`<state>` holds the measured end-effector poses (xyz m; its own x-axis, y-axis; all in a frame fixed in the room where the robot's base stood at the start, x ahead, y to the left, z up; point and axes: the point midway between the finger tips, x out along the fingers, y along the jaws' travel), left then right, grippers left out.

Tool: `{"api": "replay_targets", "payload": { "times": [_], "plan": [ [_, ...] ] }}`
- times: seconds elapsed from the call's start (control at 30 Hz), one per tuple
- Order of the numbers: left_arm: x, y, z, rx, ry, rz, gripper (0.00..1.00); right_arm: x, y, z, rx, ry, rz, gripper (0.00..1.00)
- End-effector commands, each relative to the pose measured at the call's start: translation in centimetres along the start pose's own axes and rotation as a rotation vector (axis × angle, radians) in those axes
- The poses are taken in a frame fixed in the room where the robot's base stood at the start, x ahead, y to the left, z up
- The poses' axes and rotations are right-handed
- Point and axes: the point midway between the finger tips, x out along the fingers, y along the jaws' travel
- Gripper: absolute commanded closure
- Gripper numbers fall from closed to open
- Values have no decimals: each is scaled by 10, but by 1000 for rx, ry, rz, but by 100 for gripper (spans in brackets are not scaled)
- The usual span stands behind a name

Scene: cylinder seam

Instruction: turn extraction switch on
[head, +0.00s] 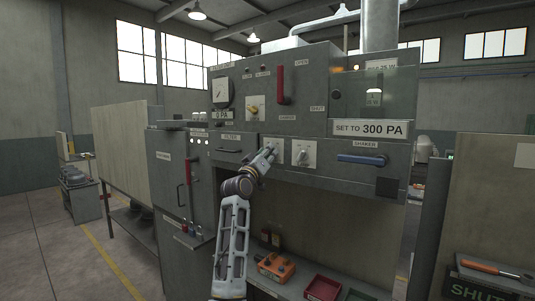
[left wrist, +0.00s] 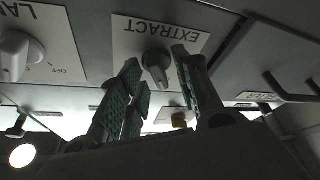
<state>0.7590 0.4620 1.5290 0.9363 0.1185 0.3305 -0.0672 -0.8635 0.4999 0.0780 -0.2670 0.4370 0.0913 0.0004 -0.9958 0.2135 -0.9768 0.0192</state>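The extraction switch is a grey rotary knob (left wrist: 156,66) on a white plate marked EXTRACT (left wrist: 190,38), which appears upside down in the left wrist view. My left gripper (left wrist: 157,60) is open, with one finger on each side of the knob. The fingers look close to it, but I cannot tell whether they touch. In the head view my left gripper (head: 269,154) is at the panel front and covers most of the knob and part of its white plate (head: 274,145). My right gripper is not in view.
A second white switch plate (head: 304,153) with a white knob (left wrist: 17,50) is right beside it. A drawer handle (head: 229,150) is to the left, and a blue shaker handle (head: 361,159) to the right. A yellow knob (head: 253,110) and red lever (head: 280,85) are above.

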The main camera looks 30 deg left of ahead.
Motion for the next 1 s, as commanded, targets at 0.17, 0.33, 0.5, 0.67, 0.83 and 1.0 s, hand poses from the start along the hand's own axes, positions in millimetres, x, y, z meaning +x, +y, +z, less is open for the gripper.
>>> {"api": "replay_targets", "payload": {
  "times": [0.17, 0.33, 0.5, 0.67, 0.83, 1.0],
  "plan": [
    [1, 0, 0, 0, 1, 0, 67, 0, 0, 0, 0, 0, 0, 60],
    [0, 0, 0, 0, 1, 0, 72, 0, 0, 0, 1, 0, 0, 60],
    [0, 0, 0, 0, 0, 0, 94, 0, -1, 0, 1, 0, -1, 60],
    [0, 0, 0, 0, 0, 0, 100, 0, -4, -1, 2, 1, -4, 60],
    [0, 0, 0, 3, 0, 1, 100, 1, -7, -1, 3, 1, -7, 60],
    [0, -1, 1, 16, 0, 6, 100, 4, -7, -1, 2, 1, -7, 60]
  ]
}}
